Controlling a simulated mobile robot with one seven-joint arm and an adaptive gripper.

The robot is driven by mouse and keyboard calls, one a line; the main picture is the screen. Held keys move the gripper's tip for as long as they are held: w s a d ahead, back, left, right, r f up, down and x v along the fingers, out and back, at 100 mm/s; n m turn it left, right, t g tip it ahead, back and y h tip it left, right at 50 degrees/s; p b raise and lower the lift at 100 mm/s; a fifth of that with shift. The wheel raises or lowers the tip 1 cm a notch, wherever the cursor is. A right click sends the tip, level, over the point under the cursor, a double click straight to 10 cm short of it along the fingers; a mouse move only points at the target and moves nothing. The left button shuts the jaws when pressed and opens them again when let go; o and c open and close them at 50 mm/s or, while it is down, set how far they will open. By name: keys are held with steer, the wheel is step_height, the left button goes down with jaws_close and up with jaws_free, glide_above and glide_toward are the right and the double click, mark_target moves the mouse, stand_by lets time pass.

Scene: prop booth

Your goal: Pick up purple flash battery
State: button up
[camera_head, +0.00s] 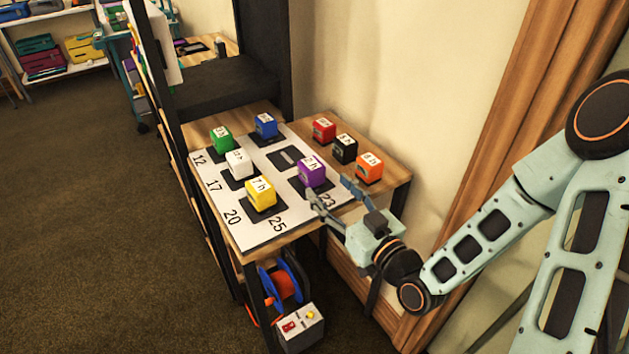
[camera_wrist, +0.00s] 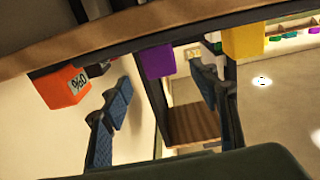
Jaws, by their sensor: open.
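The purple flash battery (camera_head: 311,173) is a small cube with a white label on top. It sits on the white numbered sheet (camera_head: 212,190) on the table, near the right side of the sheet. My gripper (camera_head: 333,190) is open and empty at the table's front right, just short of the purple cube. In the wrist view, the purple cube (camera_wrist: 158,61) shows beyond and between the two spread fingers (camera_wrist: 161,78), apart from both.
A yellow cube (camera_head: 260,194) stands left of the purple one; an orange cube (camera_head: 369,168) and black cube (camera_head: 344,149) stand right. White (camera_head: 239,164), green (camera_head: 220,139), blue (camera_head: 266,125) and red (camera_head: 324,130) cubes stand farther back. The wall (camera_head: 440,90) borders the right side.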

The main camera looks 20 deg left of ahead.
mark_target(318, 174)
steer(key=x, duration=0.2)
steer(key=shift+w+a, duration=0.15)
steer(key=shift+a, duration=0.1)
steer(key=shift+p+x, duration=0.4)
steer(key=shift+x, duration=2.65)
steer(key=shift+r, duration=0.1)
steer(key=shift+c, duration=0.4)
jaws_close()
steer(key=shift+w+r, duration=0.1)
